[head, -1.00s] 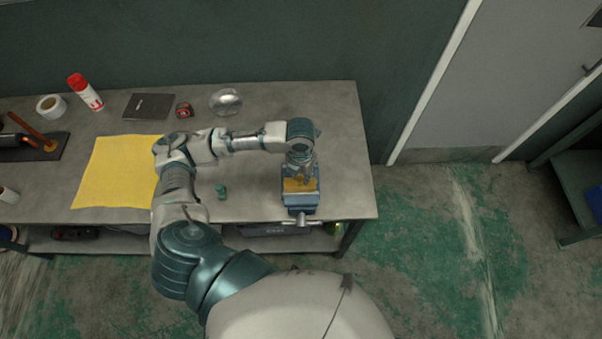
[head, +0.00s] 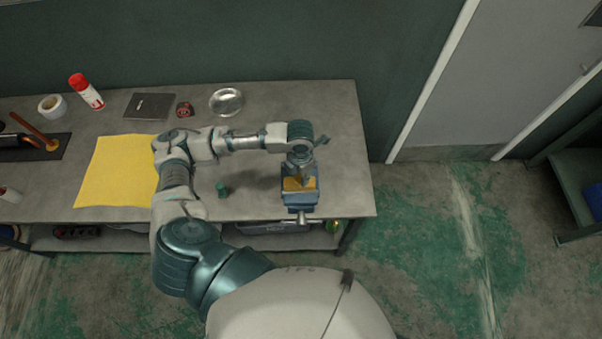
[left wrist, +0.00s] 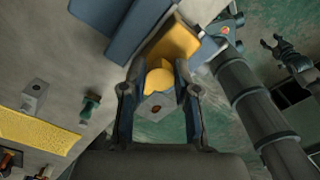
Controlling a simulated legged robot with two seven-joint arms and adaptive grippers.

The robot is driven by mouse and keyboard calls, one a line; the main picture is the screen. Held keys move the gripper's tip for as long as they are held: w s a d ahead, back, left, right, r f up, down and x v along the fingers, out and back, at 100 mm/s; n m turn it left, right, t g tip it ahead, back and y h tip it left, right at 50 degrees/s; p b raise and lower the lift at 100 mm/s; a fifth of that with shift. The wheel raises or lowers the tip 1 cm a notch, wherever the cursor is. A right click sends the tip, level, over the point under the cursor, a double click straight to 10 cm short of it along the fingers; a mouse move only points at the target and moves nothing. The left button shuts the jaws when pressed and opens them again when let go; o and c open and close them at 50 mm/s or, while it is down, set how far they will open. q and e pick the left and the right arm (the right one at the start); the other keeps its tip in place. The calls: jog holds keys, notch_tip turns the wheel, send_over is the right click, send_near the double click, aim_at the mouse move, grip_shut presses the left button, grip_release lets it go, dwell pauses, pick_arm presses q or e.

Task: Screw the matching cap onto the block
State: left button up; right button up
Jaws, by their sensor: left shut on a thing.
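The vise also shows in the wrist view (left wrist: 113,18), with a yellow piece (left wrist: 178,42). A teal cap (head: 222,190) stands on the bench left of the vise. My right gripper (left wrist: 281,45) looks open and empty, off beyond the bench.
A yellow cloth (head: 115,170), notebook (head: 150,106), tape measure (head: 184,109), glass dish (head: 226,101) and red-topped can (head: 86,90) lie farther left or back. The bench right of the vise is clear.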

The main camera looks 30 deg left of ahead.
pick_arm(q)
jog(key=shift+r, duration=0.1)
jog(key=shift+m+p, duration=0.55)
jog(key=shift+m, duration=1.45)
jog(key=o, duration=1.4)
jog(key=shift+a, duration=0.15)
